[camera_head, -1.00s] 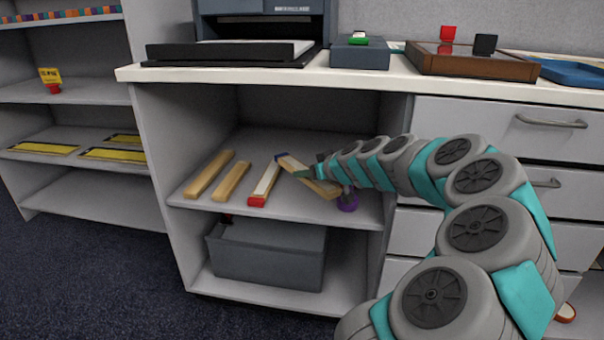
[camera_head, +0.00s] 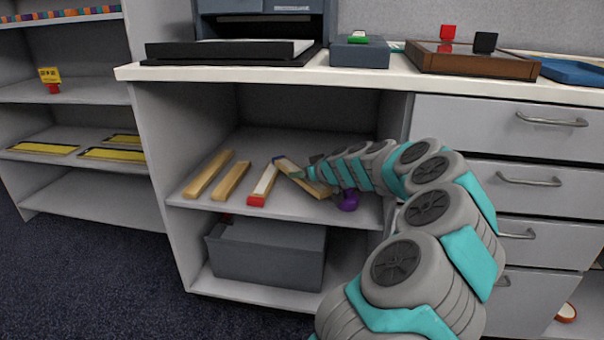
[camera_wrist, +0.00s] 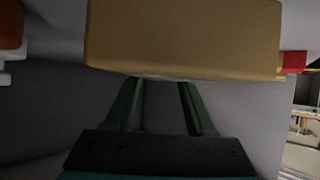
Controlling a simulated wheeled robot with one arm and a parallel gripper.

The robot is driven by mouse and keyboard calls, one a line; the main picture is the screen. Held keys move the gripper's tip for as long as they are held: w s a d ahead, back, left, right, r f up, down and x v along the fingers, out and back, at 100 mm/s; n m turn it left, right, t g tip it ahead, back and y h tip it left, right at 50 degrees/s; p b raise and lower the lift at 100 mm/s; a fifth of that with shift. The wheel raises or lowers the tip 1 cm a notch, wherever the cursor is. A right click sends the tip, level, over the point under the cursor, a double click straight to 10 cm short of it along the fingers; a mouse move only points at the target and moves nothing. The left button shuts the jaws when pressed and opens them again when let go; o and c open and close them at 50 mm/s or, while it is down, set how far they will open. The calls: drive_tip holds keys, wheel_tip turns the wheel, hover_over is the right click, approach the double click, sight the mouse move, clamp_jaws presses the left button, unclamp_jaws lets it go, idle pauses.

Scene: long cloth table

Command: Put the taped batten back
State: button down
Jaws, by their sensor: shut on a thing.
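My gripper (camera_head: 310,173) is inside the open cabinet compartment, shut on a pale wooden batten (camera_head: 291,170) with a dark blue end. This batten slants above or on the shelf; I cannot tell if it touches. In the wrist view the held batten (camera_wrist: 185,38) spans the top, beyond my two green fingers (camera_wrist: 160,95). Another batten (camera_head: 265,182), with a pale top and a red end, lies just left of it. Two plain wooden battens (camera_head: 208,175) (camera_head: 231,181) lie further left on the shelf.
A purple object (camera_head: 348,201) is at the shelf's front right, close under my arm. The compartment has side walls and a low ceiling under the worktop (camera_head: 350,79). A grey bin (camera_head: 268,255) stands below. Drawers (camera_head: 500,140) are to the right.

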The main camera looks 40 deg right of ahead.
drive_tip(key=shift+f+b, duration=0.25)
drive_tip(key=shift+b, duration=0.1)
drive_tip(key=shift+c, duration=1.2)
unclamp_jaws()
drive_tip(key=shift+r, duration=0.1)
